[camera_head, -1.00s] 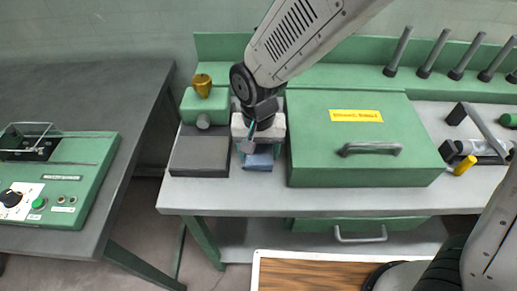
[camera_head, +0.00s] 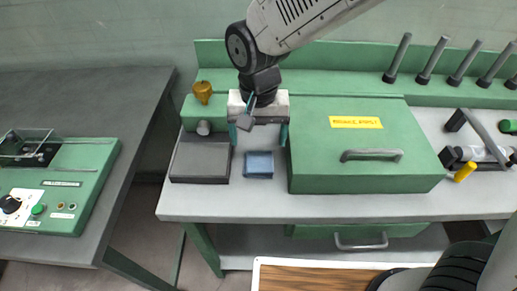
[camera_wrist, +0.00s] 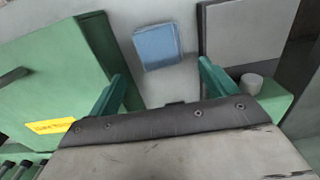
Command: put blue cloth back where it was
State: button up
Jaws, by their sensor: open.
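The blue cloth (camera_head: 258,164) lies folded in a small square on the grey bench top, between a dark grey flat box and a green cabinet. It also shows whole in the wrist view (camera_wrist: 157,46), lying flat. My gripper (camera_head: 259,142) is above and behind the cloth, apart from it. Its two green fingers are spread wide with nothing between them, as the wrist view (camera_wrist: 163,86) also shows.
The green cabinet (camera_head: 365,165) with a handle and yellow label stands right of the cloth. The dark grey box (camera_head: 200,160) stands left, with a green block (camera_head: 188,113) and gold-brown object (camera_head: 202,92) behind. Several grey pegs (camera_head: 433,57) stand at the back right.

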jog(key=shift+r, duration=2.1)
jog(key=shift+d, duration=0.1)
jog(key=s+d+r, duration=0.1)
jog(key=d+r, duration=0.3)
jog(key=d, duration=0.5)
jog(key=s+d+r, duration=0.2)
jog(key=d+r, duration=0.1)
jog(key=d, duration=0.6)
jog(key=s+d+r+t, duration=0.1)
jog(key=s+d, duration=0.9)
jog(key=d, duration=0.1)
jog(key=shift+s+d+r+m, duration=0.15)
jog(key=shift+s+d+m, duration=0.1)
jog(key=shift+s+m, duration=0.1)
